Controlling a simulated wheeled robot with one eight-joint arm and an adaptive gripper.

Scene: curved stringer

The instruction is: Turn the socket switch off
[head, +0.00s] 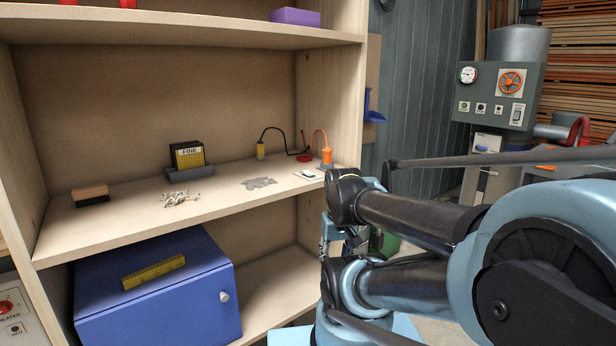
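No socket switch can be picked out with certainty. A small white plate with a dark green part (308,174) lies on the middle shelf near its right end, too small to read. A grey-green panel (497,97) at the back right carries a gauge, an orange handwheel, several round buttons and a pale rectangular switch (517,115); its position cannot be read. My arm crosses the right side of the head view. What seems to be my gripper (338,238) is beside the shelf's right upright, largely hidden among my arm links; its fingers are not clear.
The wooden shelf (130,225) holds a brush (90,195), a black and yellow "FINE" box (188,156), white pegs (182,198), a grey flat piece (259,183) and corded plugs (326,155). A blue cabinet (160,305) stands below. A panel with a red button (8,306) is at lower left.

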